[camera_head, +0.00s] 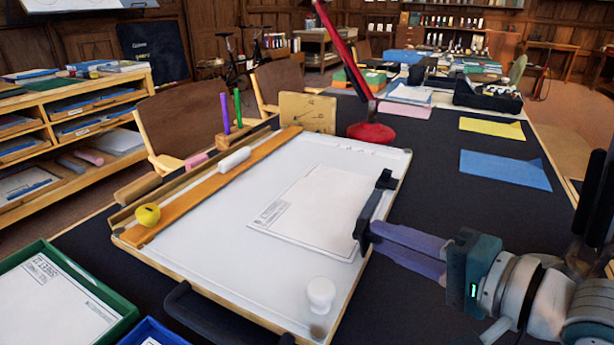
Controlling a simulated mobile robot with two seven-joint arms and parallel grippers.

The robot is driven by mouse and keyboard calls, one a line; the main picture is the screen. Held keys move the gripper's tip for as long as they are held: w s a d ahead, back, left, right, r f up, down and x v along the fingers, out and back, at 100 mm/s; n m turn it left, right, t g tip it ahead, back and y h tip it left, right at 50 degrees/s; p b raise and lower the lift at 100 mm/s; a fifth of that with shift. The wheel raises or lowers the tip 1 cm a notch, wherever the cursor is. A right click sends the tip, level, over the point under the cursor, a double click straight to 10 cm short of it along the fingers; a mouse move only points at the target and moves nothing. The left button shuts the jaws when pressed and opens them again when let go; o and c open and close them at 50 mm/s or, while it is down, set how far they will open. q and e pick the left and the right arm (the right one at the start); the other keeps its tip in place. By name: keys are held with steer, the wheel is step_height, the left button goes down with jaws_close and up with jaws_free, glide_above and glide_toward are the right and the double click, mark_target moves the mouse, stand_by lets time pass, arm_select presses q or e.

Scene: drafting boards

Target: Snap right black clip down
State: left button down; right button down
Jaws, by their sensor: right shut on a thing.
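A white drafting board (200,230) lies on the dark table with a sheet of paper (310,210) on it. The black clip (374,205) is a long bar at the board's right edge, beside the sheet's right side. It looks raised and tilted, but I cannot tell how far it is from the board. My right gripper (370,232) comes in from the right with its purple-grey fingers at the near end of the clip, shut on it. The fingertips are partly hidden against the clip. My left gripper is not in view.
A wooden bar (210,185) with a white roll (234,160) and a yellow round object (147,215) runs along the board's left. A white knob (321,294) stands near the front. A red lamp (371,132) is behind. A green tray (110,296) is front left.

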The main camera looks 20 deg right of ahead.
mark_target(355, 230)
steer(key=g+h+p, duration=0.1)
steer(key=g+p, duration=0.1)
steer(key=p, duration=0.2)
steer(key=w+a+r+n+g+h+p, duration=0.1)
steer(key=g+p, duration=0.1)
steer(key=p, duration=0.2)
steer(key=w+a+r+g+h+p, duration=0.1)
steer(key=g+p, duration=0.1)
steer(key=p, duration=0.3)
steer(key=shift+r+n, duration=0.1)
steer(key=shift+n, duration=0.3)
steer(key=shift+w+a+g+h+p, duration=0.1)
steer(key=shift+g+h+p, duration=0.3)
steer(key=shift+h, duration=0.1)
steer(key=shift+w+a+f+n+g+h, duration=0.2)
steer(key=shift+w+f+n+g+h, duration=0.15)
steer(key=shift+g, duration=0.25)
steer(key=shift+w+a+f+g+h, duration=0.1)
steer(key=shift+a+f+g+h, duration=0.05)
steer(key=shift+g+h, duration=0.45)
steer(key=shift+w+a+f+n+g+h+b, duration=0.15)
steer(key=shift+w+n+g+h+b, duration=0.2)
steer(key=shift+g+h+b, duration=0.6)
steer(key=shift+s+y, duration=0.1)
steer(key=shift+y, duration=0.2)
steer(key=c, duration=0.8)
jaws_free()
steer(key=shift+o, duration=0.2)
